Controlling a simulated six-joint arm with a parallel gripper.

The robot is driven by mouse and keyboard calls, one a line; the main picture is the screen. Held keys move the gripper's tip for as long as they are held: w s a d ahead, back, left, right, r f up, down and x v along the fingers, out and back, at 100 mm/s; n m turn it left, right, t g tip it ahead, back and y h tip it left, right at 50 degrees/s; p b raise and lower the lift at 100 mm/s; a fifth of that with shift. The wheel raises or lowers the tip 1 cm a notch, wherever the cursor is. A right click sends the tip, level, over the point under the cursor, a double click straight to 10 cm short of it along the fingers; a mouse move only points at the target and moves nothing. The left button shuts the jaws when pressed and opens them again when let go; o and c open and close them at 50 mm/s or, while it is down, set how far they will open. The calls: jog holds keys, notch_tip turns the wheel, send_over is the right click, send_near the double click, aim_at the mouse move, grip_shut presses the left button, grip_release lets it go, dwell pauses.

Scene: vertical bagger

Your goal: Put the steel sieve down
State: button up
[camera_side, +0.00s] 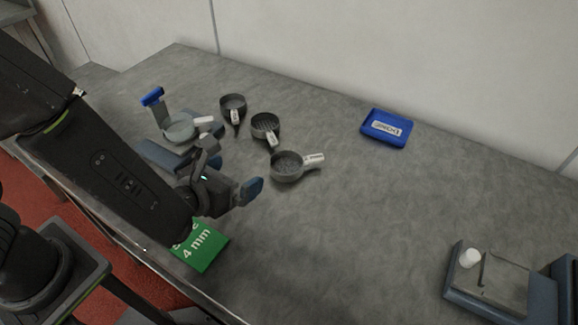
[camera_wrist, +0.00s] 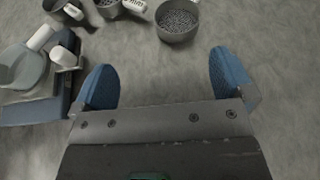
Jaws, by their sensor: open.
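Three round metal sieves with pale handle tags sit on the grey table in the side view. The nearest is a grey steel one (camera_side: 286,167) with its tag pointing right. A second (camera_side: 264,128) and a darker third (camera_side: 232,104) sit behind it. In the wrist view the nearest sieve (camera_wrist: 177,22) is beyond the fingertips; the others (camera_wrist: 110,8) (camera_wrist: 68,12) are cut by the top edge. I cannot tell their meshes apart. My gripper (camera_side: 228,168) is open and empty, low over the table; its two blue fingertips are wide apart in the wrist view (camera_wrist: 164,80).
A blue-grey stand with a pale round dish (camera_side: 180,131) is left of the sieves. A green "4 mm" card (camera_side: 202,247) lies at the front edge. A blue labelled tray (camera_side: 386,128) is behind right; a blue-grey device (camera_side: 492,282) is front right. The table's middle right is clear.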

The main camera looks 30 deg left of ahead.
jog(key=shift+s+d+f+m+h, duration=0.15)
jog(key=shift+d+f+m+h, duration=0.3)
jog(key=shift+d+m, duration=0.25)
jog(key=shift+w+d+f, duration=0.2)
jog(key=shift+d, duration=0.05)
send_near(296, 158)
jog(key=shift+x, duration=2.35)
jog(key=c, duration=0.9)
jog(key=shift+c, duration=0.2)
jog(key=shift+r, duration=0.1)
